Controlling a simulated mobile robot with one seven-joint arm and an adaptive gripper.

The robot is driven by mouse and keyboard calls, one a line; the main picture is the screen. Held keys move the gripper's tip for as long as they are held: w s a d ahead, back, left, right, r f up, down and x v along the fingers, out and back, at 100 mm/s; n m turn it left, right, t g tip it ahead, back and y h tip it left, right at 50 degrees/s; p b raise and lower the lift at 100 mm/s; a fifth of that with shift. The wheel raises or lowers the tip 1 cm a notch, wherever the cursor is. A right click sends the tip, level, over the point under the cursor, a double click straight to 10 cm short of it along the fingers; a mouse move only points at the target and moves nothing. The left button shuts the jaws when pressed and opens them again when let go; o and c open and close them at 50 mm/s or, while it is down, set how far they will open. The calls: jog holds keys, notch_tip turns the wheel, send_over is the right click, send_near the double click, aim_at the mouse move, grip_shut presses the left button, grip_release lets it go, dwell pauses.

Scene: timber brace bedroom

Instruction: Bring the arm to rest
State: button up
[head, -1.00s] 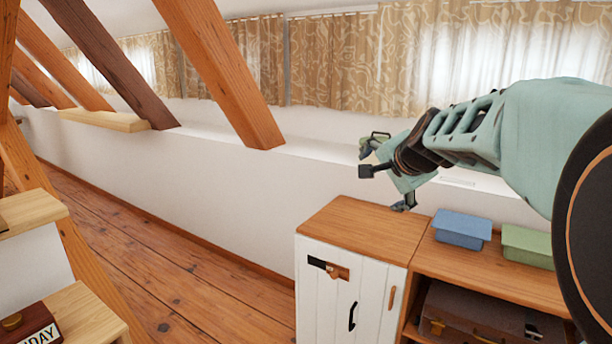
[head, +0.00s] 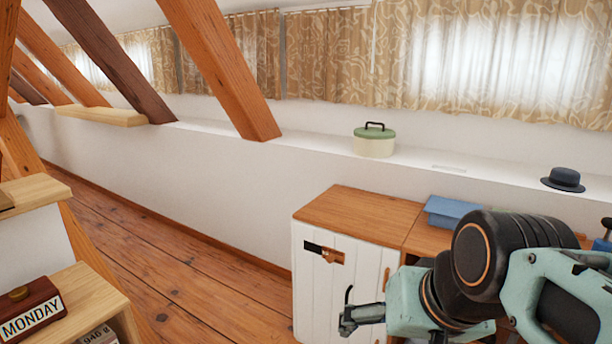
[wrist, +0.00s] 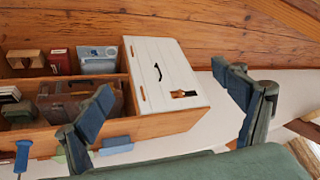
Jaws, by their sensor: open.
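My gripper (head: 354,316) is low in the head view, in front of the white cabinet door. In the wrist view my gripper (wrist: 166,96) has its two blue-padded fingers spread wide apart, with nothing between them. My arm folds in from the lower right of the head view and hides much of the shelf unit behind it. The white cabinet (head: 312,285) has a wooden top and a dark latch plate with a wooden knob. The cabinet door (wrist: 165,72) also shows in the wrist view, beyond the fingers.
A green-lidded pot (head: 374,143) and a dark hat (head: 563,180) stand on the white ledge. A blue box (head: 448,212) lies on the unit's top. A suitcase (wrist: 80,102) sits on a shelf. A calendar block (head: 30,312) stands at lower left. The wooden floor (head: 190,265) is clear.

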jog(key=s+d+f+n+h, duration=0.1)
jog(key=s+f, duration=0.1)
jog(key=s, duration=0.3)
notch_tip(320, 180, up, 23)
jog(key=p, duration=2.3)
jog(key=shift+w+g+p, duration=0.3)
jog(key=shift+w+p, duration=0.05)
jog(key=shift+d, duration=0.1)
